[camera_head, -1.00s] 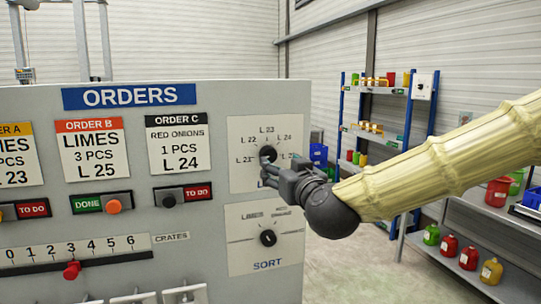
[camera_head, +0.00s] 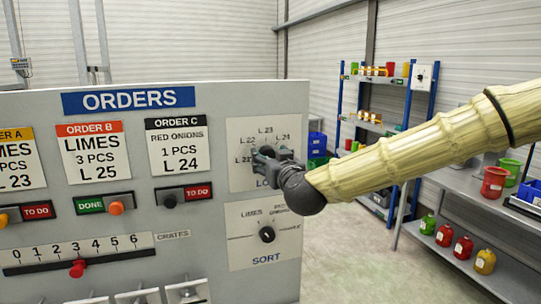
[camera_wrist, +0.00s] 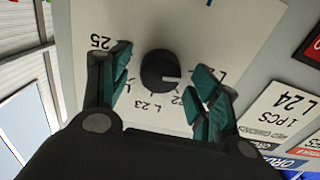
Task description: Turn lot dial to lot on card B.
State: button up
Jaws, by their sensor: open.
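The lot dial is a black round knob (camera_wrist: 160,72) on a white plate (camera_head: 289,178) marked with lots around it. In the wrist view, upside down, its light pointer mark faces right, towards the L 21 side; a finger partly covers the labels there. The L 25 label shows at the left. My gripper (camera_wrist: 165,85) is open, its teal-padded fingers on either side of the knob with gaps between. In the head view my gripper (camera_head: 262,160) is in front of the dial and hides most of it. Card B (camera_head: 92,154) reads LIMES, 3 PCS, L 25.
Below is the SORT dial (camera_head: 267,234). Left are card C (camera_head: 178,150), switches such as the orange knob (camera_head: 116,208) under card B, and the crates slider (camera_head: 77,268). Shelves (camera_head: 385,125) stand behind at the right, with open floor between.

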jog(key=shift+w, duration=0.1)
jog(key=c, duration=1)
